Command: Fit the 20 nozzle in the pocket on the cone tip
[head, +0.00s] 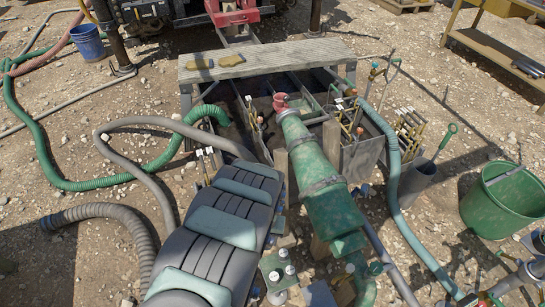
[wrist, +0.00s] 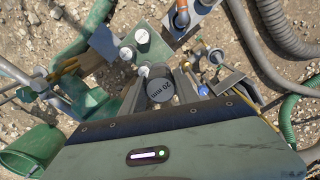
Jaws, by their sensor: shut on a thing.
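In the wrist view my gripper (wrist: 161,92) is shut on a dark grey cylindrical nozzle (wrist: 160,86) marked "20 mm", with one finger on each side of it. In the head view the gripper and nozzle do not show clearly; my own padded arm covers much of that area. The green cone (head: 318,180) slopes across the middle of the head view. It narrows toward the far end, where a red fitting (head: 281,103) sits. I cannot make out the pocket in either view.
A green plate (head: 268,262) with several white-topped pieces stands near the cone's wide end; it also shows in the wrist view (wrist: 152,48). A grey plank (head: 270,58) spans the tank's far side. Hoses lie left and right. A green bucket (head: 500,200) stands right.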

